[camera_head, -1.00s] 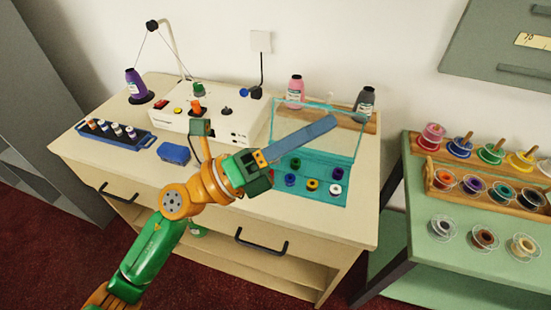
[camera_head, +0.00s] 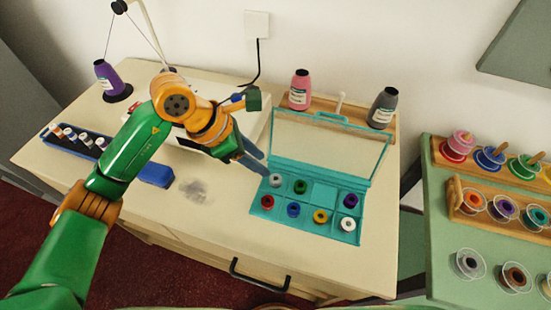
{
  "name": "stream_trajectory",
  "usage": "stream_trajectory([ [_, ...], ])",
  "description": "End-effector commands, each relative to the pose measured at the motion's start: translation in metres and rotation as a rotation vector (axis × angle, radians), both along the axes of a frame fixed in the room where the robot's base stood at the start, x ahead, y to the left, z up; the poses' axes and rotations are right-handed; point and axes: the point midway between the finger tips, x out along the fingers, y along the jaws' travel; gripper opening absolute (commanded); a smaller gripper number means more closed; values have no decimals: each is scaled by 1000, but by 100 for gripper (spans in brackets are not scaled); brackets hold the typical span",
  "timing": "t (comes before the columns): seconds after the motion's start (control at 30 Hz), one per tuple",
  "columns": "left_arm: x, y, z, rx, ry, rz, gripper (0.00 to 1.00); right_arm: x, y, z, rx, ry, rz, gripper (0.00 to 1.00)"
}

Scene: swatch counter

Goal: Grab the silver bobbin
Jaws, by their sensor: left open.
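The silver bobbin (camera_head: 275,180) sits in the back left compartment of the open teal bobbin box (camera_head: 310,232). My left gripper (camera_head: 265,166) is open, with its blue fingers pointing down to the right. Its fingertips appear just behind and left of the silver bobbin, at the box's back left corner. I cannot tell whether they touch the box. Nothing shows between the fingers. My right gripper is not in view.
Pink (camera_head: 299,90) and dark grey (camera_head: 382,108) thread cones stand farther back. The table front is clear.

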Motion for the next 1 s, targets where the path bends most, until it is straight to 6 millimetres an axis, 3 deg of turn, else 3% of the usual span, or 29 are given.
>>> stream_trajectory([
  [0.23,4,-19,-36,-3,9,-1,41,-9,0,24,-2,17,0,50],
  [0.33,7,-26,-52,-3,6,0,41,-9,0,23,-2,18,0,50],
  [0.57,8,-28,-57,-3,1,-1,41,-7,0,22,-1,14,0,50],
  [0.73,8,-28,-57,-3,1,-1,1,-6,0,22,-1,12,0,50],
  [1.0,8,-28,-57,-3,1,-1,0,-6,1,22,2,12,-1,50],
])
